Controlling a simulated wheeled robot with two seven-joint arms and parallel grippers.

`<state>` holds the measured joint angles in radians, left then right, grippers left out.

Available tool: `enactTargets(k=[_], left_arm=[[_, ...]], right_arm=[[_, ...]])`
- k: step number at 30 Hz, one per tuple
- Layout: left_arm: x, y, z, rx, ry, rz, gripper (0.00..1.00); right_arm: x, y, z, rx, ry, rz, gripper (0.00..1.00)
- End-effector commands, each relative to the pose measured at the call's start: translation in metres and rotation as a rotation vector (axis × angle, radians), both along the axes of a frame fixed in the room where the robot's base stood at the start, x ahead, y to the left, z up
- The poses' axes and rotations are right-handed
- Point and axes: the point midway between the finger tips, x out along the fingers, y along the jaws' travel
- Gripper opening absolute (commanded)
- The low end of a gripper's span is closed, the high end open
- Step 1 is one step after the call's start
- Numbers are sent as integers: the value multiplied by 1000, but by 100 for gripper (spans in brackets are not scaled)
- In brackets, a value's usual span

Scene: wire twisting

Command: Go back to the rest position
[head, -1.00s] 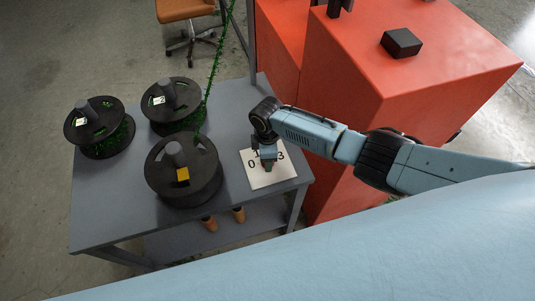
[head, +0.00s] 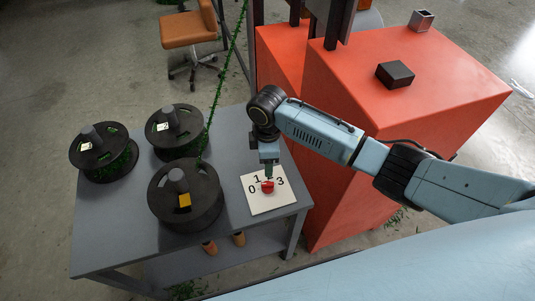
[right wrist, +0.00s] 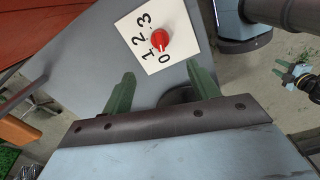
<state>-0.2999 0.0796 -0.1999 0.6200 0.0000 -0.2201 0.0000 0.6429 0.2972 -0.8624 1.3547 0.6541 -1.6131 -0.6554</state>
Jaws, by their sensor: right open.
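My right gripper (head: 268,172) hangs just above the white dial plate (head: 262,203) on the grey table. In the right wrist view its two green fingers (right wrist: 160,90) are apart with nothing between them. The red knob (head: 267,187) sits on the plate among the printed numbers 0 to 3. In the right wrist view the red knob (right wrist: 160,42) is clear of the fingers, and its white mark lies toward the side of 0 and 1. My left gripper does not show in the head view.
Three dark spools stand on the grey table (head: 110,240): a front one (head: 205,205) and two behind. A green wire (head: 217,100) rises from them. Red blocks (head: 450,90) stand to the right, with a black box (head: 395,74) on top. An orange chair (head: 188,30) is behind.

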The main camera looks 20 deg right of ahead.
Motion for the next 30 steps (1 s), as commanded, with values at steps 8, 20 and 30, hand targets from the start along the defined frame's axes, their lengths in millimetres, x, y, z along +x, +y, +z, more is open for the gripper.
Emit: enactTargets(k=[8,20,30], left_arm=[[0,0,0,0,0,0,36],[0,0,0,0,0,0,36],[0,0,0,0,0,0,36]], right_arm=[[0,0,5,0,0,0,60],[-3,2,3,6,0,-2,60],[-84,41,-13,183,-39,-216,60]])
